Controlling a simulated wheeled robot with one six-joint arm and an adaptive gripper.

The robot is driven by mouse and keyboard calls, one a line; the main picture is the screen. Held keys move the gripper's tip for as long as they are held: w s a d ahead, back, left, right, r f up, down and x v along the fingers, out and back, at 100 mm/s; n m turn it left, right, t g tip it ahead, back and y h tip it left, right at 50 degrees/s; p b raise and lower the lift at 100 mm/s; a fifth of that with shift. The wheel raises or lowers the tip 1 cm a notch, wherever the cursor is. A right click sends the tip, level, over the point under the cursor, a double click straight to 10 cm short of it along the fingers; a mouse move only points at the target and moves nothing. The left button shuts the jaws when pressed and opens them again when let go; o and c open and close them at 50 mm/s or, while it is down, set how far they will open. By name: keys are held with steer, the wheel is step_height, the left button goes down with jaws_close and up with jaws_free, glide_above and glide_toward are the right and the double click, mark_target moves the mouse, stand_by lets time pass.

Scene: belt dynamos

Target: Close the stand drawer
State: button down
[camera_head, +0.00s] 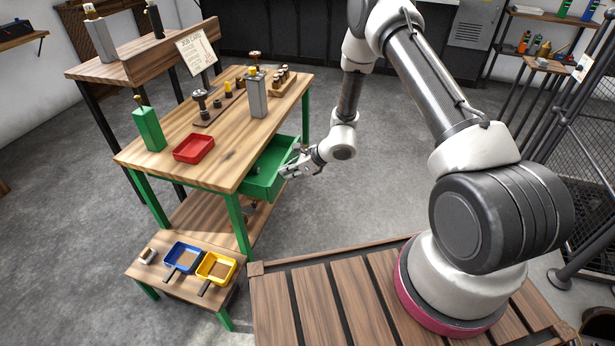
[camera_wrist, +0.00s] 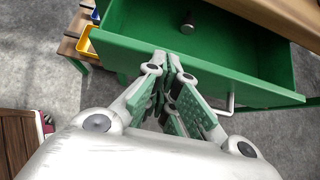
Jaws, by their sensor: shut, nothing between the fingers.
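The green stand drawer (camera_head: 266,178) is pulled out from under the wooden stand top, on its right side. In the wrist view the open drawer (camera_wrist: 133,44) shows its front panel, a pale handle and a small dark cylindrical object (camera_wrist: 187,22) inside. My gripper (camera_head: 285,172) is shut and empty, at the drawer's front. In the wrist view its fingertips (camera_wrist: 167,55) are together at the upper edge of the front panel, beside the handle (camera_wrist: 230,104). I cannot tell whether they touch the panel.
The stand top (camera_head: 225,140) holds a red tray (camera_head: 194,148), a green block (camera_head: 149,129) and a grey block (camera_head: 256,97). A low bench with a blue tray (camera_head: 183,257) and a yellow tray (camera_head: 216,267) stands in front. The floor right of the drawer is clear.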

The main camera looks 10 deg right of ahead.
steer(key=w+a, duration=0.1)
steer(key=a, duration=0.1)
steer(key=w+a, duration=0.1)
steer(key=a, duration=0.1)
steer(key=w+a, duration=0.1)
steer(key=a, duration=0.1)
steer(key=shift+w+a, duration=0.2)
steer(key=shift+w, duration=0.15)
